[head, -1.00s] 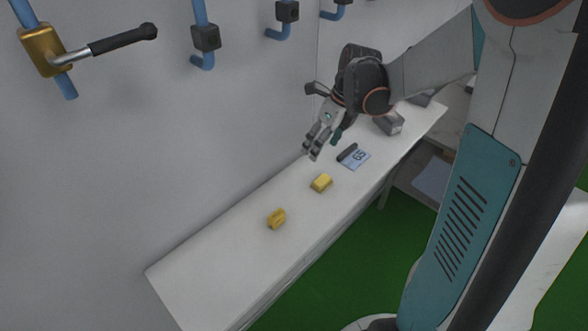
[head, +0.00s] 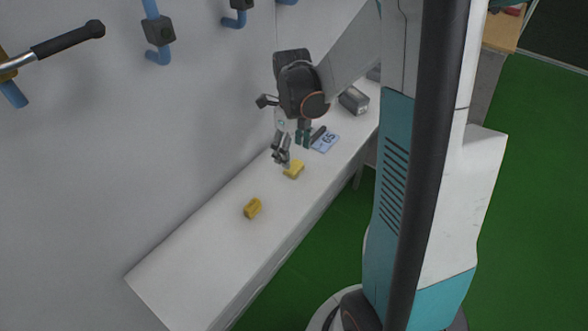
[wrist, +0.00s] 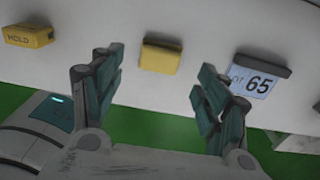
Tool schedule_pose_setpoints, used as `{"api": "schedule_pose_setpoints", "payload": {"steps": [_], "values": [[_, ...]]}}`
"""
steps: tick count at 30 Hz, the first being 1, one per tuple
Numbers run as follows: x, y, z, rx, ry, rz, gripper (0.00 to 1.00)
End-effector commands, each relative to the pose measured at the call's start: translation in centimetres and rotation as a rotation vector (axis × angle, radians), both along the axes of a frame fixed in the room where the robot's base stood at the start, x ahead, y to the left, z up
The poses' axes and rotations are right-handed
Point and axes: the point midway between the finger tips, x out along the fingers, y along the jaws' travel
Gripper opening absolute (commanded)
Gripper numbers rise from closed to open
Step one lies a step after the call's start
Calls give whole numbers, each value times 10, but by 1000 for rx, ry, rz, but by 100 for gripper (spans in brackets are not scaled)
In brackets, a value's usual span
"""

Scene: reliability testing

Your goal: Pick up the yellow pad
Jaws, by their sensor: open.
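The plain yellow pad (head: 294,170) lies on the white table. It also shows in the wrist view (wrist: 161,56), near the top centre, between my two fingers in the picture. My gripper (head: 292,151) is open and empty. In the head view it hangs over the table just behind the pad, and a fingertip overlaps the pad's upper left edge. I cannot tell whether it touches the pad.
A second yellow block (head: 252,208), marked HOLD in the wrist view (wrist: 28,36), lies to the left. A dark-topped tag reading 65 (head: 325,142) lies to the right. A grey box (head: 354,100) stands farther back. The white table (head: 190,265) is clear at the near left.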

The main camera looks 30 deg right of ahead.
Motion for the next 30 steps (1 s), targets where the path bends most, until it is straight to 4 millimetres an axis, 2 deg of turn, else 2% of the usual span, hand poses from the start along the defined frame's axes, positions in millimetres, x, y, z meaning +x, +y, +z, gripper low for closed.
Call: {"api": "schedule_pose_setpoints", "payload": {"steps": [11,18,19,20,24,25,30], "values": [[5,0,-47,0,0,0,68],[4,0,-50,0,0,0,68],[4,0,-50,0,0,0,66],[4,0,-50,0,0,0,59],[4,0,-50,0,0,0,28],[4,0,-50,0,0,0,25],[4,0,-50,0,0,0,24]]}}
